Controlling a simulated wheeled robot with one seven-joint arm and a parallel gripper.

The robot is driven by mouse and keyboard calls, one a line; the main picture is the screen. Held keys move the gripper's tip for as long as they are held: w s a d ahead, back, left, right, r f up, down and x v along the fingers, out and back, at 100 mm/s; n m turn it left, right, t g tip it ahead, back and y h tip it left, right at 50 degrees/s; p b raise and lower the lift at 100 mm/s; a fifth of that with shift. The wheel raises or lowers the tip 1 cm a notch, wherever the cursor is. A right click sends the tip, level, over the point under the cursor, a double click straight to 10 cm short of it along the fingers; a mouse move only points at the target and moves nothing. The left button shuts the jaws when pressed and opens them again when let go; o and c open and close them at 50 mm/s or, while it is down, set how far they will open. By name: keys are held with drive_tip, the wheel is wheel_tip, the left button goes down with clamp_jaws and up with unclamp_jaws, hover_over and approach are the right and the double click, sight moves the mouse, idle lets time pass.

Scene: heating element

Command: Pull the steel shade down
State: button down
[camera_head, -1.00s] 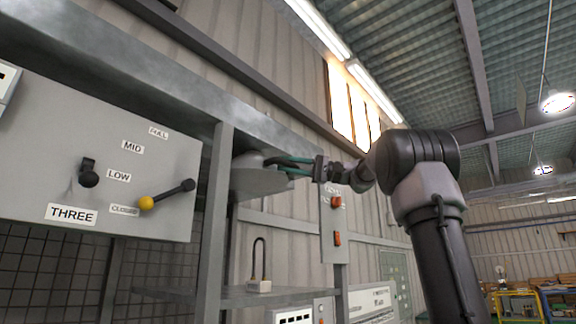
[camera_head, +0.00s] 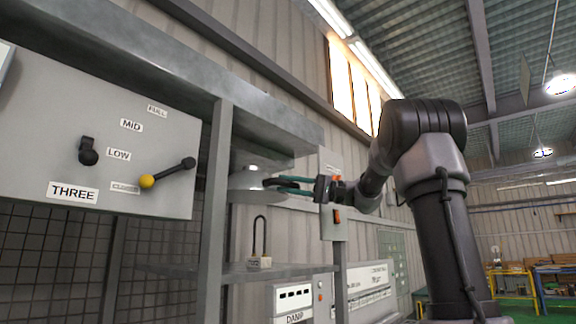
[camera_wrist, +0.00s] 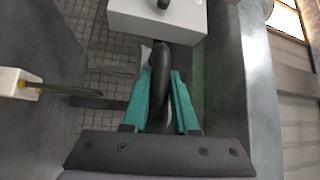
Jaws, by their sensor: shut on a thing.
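The steel shade (camera_head: 246,188) is a grey, rounded metal piece below the overhead beam in the head view, above the shelf. My gripper (camera_head: 280,184) is at its right side, with its teal fingers reaching in from the right. In the wrist view, the fingers of my gripper (camera_wrist: 163,112) are shut on a black curved handle (camera_wrist: 160,75), which passes between them. The fingers partly hide the handle, and most of the shade cannot be told apart in the wrist view.
A grey control box (camera_head: 95,135) marked THREE, with a yellow-knobbed lever (camera_head: 168,173), stands left. A steel post (camera_head: 215,200) rises left of the shade, with the overhead beam (camera_head: 190,85) above. A shelf (camera_head: 225,273) holding a padlock-like item (camera_head: 259,258) lies below.

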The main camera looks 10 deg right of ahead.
drive_tip(key=shift+w+f, duration=0.1)
drive_tip(key=shift+f, duration=0.4)
drive_tip(key=c, duration=0.7)
unclamp_jaws()
drive_tip(key=shift+r, duration=0.1)
drive_tip(key=shift+d, duration=0.1)
drive_tip(key=shift+d, duration=0.2)
drive_tip(key=d, duration=0.3)
drive_tip(key=s+d+f, duration=0.1)
drive_tip(key=d, duration=0.6)
drive_tip(key=shift+s+f, duration=0.25)
drive_tip(key=shift+s, duration=0.1)
